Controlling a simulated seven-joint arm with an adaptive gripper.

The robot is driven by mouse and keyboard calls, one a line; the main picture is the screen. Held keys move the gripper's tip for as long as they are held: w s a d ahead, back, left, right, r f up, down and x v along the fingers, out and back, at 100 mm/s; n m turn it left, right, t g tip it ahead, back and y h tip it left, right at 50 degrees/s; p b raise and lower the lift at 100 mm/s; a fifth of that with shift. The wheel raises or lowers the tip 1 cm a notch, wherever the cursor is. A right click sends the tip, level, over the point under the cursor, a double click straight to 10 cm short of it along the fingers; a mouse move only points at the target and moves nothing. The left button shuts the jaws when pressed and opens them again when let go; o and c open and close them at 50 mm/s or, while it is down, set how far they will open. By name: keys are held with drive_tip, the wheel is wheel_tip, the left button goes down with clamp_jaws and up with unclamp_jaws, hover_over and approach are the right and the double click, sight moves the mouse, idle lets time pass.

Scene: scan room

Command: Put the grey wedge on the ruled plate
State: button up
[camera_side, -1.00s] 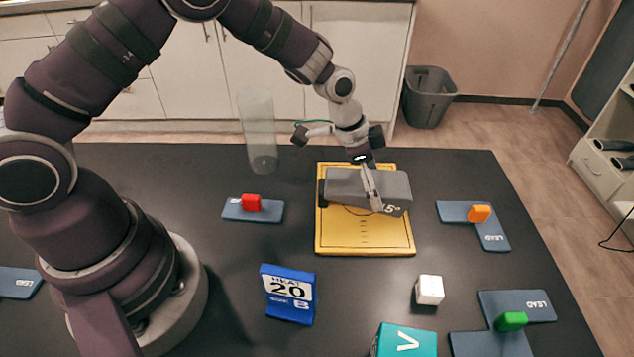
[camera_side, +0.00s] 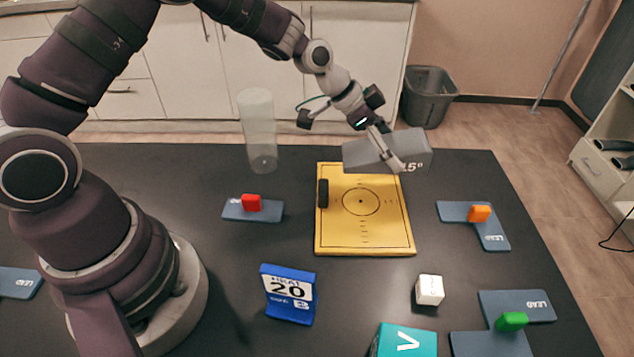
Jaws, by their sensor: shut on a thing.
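The grey wedge (camera_side: 366,155), marked 15° on its end, is held up in the air above the far part of the ruled plate. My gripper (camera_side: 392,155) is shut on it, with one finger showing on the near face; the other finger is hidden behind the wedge. The ruled plate (camera_side: 388,228) is yellow and lies flat on the dark table. Its circle and tick marks show. A black block (camera_side: 323,193) stands at the plate's left edge.
A clear cylinder (camera_side: 258,130) stands behind and left of the plate. Lead pieces with red (camera_side: 251,202), orange (camera_side: 480,213) and green (camera_side: 511,321) knobs lie around. A blue 20 box (camera_side: 289,293), a white cube (camera_side: 429,290) and a teal box (camera_side: 405,341) stand in front.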

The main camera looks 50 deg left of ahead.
sight(396, 189)
wheel_tip(396, 189, down, 6)
drive_tip(key=shift+f, duration=0.1)
drive_tip(key=shift+f, duration=0.1)
drive_tip(key=o, duration=1.2)
drive_tip(key=shift+s+a+r, duration=0.15)
drive_tip(key=shift+a+r, duration=0.05)
drive_tip(key=shift+r, duration=0.25)
drive_tip(key=v, duration=1.1)
drive_tip(key=shift+s+r, duration=0.1)
drive_tip(key=shift+s, duration=0.05)
drive_tip(key=s+a+r+n+y, duration=0.1)
drive_tip(key=s+r+n+y, duration=0.1)
drive_tip(key=s, duration=0.3)
drive_tip(key=s+a+r+n+y, duration=0.1)
drive_tip(key=s+r+n, duration=0.3)
drive_tip(key=s, duration=0.2)
drive_tip(key=s+a+r+n+y, duration=0.1)
drive_tip(key=s+r+n+y, duration=0.1)
drive_tip(key=s, duration=0.4)
drive_tip(key=shift+a+r+n+y, duration=0.15)
drive_tip(key=shift+r+n, duration=0.1)
drive_tip(key=shift+r, duration=0.25)
drive_tip(key=shift+a+r+n+y, duration=0.15)
drive_tip(key=shift+r+n, duration=0.1)
drive_tip(key=shift+r, duration=0.2)
